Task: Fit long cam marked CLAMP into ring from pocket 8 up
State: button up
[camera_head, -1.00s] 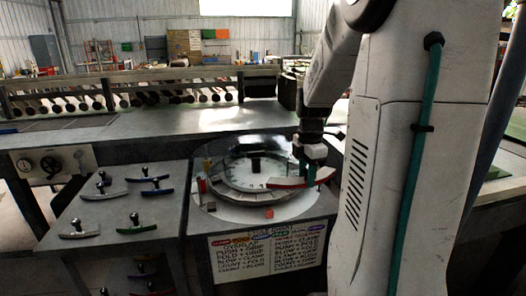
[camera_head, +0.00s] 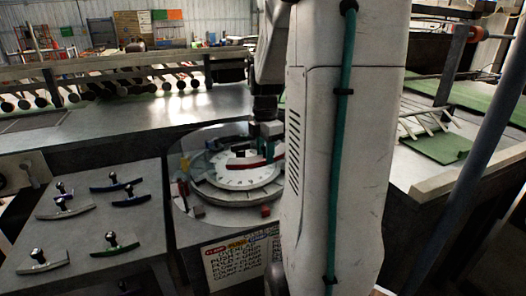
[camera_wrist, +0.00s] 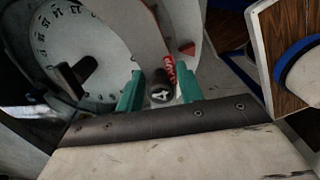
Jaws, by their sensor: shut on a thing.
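My gripper (camera_head: 270,142) is shut on the knob of the red-edged long cam (camera_head: 246,163) and holds it over the right part of the round dial. In the wrist view the gripper (camera_wrist: 159,88) has its teal fingers either side of the dark knob (camera_wrist: 160,92). The cam (camera_wrist: 168,66) shows red lettering, too small to read fully. The ring (camera_head: 205,188) lies around the numbered dial plate (camera_head: 232,178); its numbers show upside down in the wrist view (camera_wrist: 90,45). I cannot make out pocket 8. My arm hides the ring's right side.
Several cams with black knobs, among them a green one (camera_head: 116,246) and a pale one (camera_head: 42,264), lie on the left side table (camera_head: 80,225). A lettered sign (camera_head: 235,265) hangs below the dial. Small red blocks (camera_head: 265,211) sit near the ring.

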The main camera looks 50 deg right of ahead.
notch_tip(320, 180, down, 10)
jog(key=shift+r, duration=0.1)
dwell(0.4)
jog(key=shift+f, duration=0.5)
dwell(0.4)
jog(key=o, duration=1.2)
jog(key=shift+r, duration=0.15)
notch_tip(320, 180, up, 15)
jog(key=shift+f, duration=0.2)
